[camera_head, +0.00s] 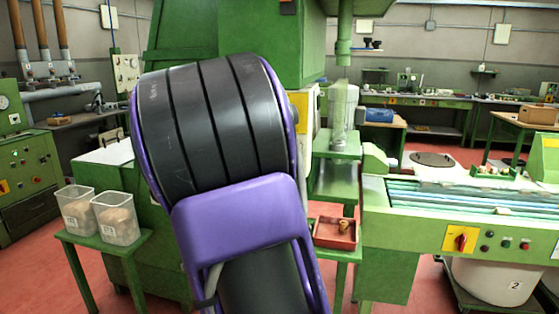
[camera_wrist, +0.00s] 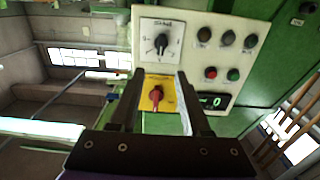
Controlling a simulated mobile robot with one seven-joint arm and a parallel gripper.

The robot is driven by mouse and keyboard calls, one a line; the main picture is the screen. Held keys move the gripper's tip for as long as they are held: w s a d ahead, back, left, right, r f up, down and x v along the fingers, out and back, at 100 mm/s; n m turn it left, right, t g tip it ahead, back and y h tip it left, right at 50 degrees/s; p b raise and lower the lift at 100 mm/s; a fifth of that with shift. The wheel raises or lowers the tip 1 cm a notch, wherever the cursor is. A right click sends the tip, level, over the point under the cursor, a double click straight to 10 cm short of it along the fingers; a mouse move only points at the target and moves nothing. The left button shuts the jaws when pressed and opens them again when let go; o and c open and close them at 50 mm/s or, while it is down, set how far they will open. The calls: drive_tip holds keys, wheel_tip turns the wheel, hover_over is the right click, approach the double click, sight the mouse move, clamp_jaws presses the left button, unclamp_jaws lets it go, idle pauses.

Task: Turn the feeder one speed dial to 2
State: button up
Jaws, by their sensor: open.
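In the wrist view, a speed dial (camera_wrist: 161,43) with a black knob sits on a white scale at the top left of a cream control panel (camera_wrist: 199,24). Its scale figures and pointer are too small to read surely. A red rotary switch (camera_wrist: 157,96) on a yellow plate sits below it. My gripper (camera_wrist: 159,76) is open and empty, its two fingers framing the red switch in the picture, with the dial just above the fingertips. I see no contact with the dial. In the head view my arm hides the gripper and this dial.
Several dark knobs or lamps, a red button (camera_wrist: 210,73), a green button (camera_wrist: 233,74) and a display (camera_wrist: 214,101) share the panel. In the head view, two clear bins (camera_head: 117,219) stand left and a red tray (camera_head: 335,233) right of my arm.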

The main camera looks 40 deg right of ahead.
drive_tip(key=x, duration=1.2)
drive_tip(key=shift+a, duration=0.1)
clamp_jaws()
